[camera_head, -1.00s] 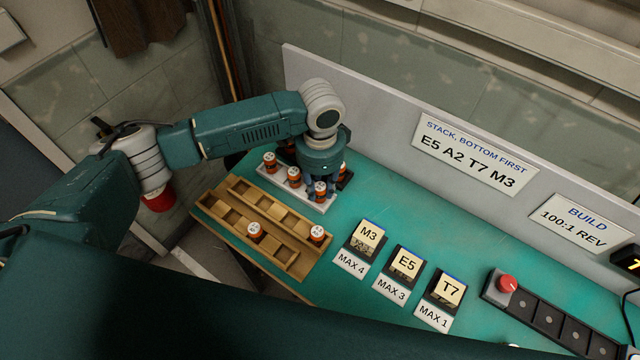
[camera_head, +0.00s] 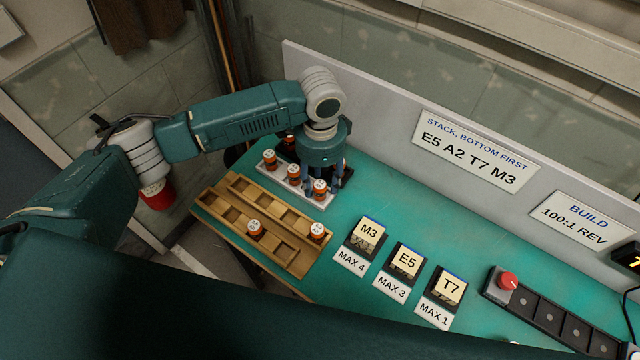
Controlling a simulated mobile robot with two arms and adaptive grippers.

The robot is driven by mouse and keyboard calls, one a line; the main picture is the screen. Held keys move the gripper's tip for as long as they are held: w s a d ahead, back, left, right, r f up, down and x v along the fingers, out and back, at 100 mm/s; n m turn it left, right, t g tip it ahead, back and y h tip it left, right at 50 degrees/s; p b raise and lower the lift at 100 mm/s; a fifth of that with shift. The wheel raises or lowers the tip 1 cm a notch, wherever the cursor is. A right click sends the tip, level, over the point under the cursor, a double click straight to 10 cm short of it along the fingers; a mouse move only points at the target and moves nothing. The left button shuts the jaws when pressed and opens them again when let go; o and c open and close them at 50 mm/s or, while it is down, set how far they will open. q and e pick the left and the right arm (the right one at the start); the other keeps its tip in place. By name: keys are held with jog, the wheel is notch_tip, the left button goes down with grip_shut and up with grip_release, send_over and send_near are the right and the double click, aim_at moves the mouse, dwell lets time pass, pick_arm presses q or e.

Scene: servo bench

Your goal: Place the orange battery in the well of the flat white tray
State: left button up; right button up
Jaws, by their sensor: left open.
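The flat white tray (camera_head: 268,176) lies at the back left of the green bench. Three orange batteries with white tops stand along it: a left one (camera_head: 270,162), a middle one (camera_head: 293,175) and a right one (camera_head: 320,191). My left gripper (camera_head: 323,183) points down over the tray's right end, open. Its fingers are near the right battery, apart from it as far as I can see. Which wells are filled is partly hidden by the gripper. My right gripper is not in view.
A wooden rack (camera_head: 235,217) with compartments lies in front of the tray, holding two batteries (camera_head: 255,229). A dark holder with orange items is partly hidden behind my gripper. Labelled stands (camera_head: 405,263) and a black strip with a red knob (camera_head: 507,281) are to the right.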

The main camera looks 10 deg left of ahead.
aim_at(320, 185)
pick_arm(q)
notch_tip(320, 185, up, 10)
jog(key=b, duration=0.2)
jog(key=shift+r, duration=0.15)
dwell(0.4)
